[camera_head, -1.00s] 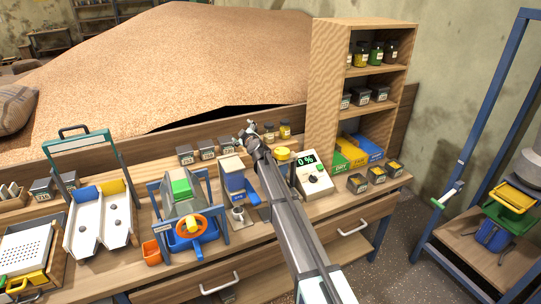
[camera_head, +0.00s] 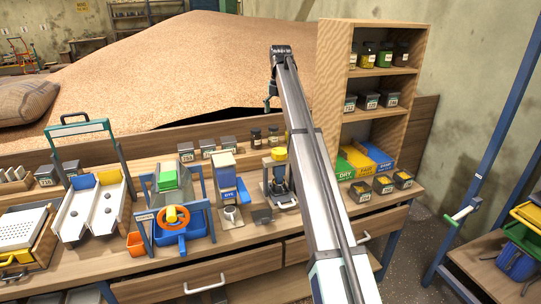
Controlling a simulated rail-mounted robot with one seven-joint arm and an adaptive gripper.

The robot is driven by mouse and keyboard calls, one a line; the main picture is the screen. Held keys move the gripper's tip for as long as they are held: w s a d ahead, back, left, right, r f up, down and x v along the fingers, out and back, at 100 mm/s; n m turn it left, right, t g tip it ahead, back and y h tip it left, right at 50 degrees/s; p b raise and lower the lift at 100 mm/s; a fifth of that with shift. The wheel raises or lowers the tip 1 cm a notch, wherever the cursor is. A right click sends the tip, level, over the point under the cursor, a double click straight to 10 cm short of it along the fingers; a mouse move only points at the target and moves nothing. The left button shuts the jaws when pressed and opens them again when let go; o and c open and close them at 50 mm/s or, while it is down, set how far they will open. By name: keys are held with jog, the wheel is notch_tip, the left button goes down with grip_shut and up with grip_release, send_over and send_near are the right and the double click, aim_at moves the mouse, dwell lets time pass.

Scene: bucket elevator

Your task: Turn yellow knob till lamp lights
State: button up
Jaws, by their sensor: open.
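A small device (camera_head: 279,181) with a yellow round top (camera_head: 279,154) stands at the back middle of the bench, just left of my arm. That top may be the yellow knob. An orange wheel (camera_head: 158,222) with a yellow part (camera_head: 177,214) sits on a blue-framed machine to the left. My gripper (camera_head: 268,107) is small in view, raised above the bench and pointing down in front of the grain heap. It is open, apart from the yellow top and touching nothing visible. I see no lit lamp; my arm covers the box with the display.
A wooden shelf (camera_head: 333,60) with jars and tins stands on the right. A blue container (camera_head: 225,172), a metal cup (camera_head: 230,213) and a tilted white tray (camera_head: 92,208) are left of the device. Small tins (camera_head: 382,184) stand at the bench's right end.

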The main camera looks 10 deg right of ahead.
jog(key=p, duration=0.5)
send_near(279, 151)
notch_tip(279, 151, down, 10)
jog(key=shift+r, duration=0.1)
jog(key=shift+c, duration=0.4)
jog(key=c, duration=1.1)
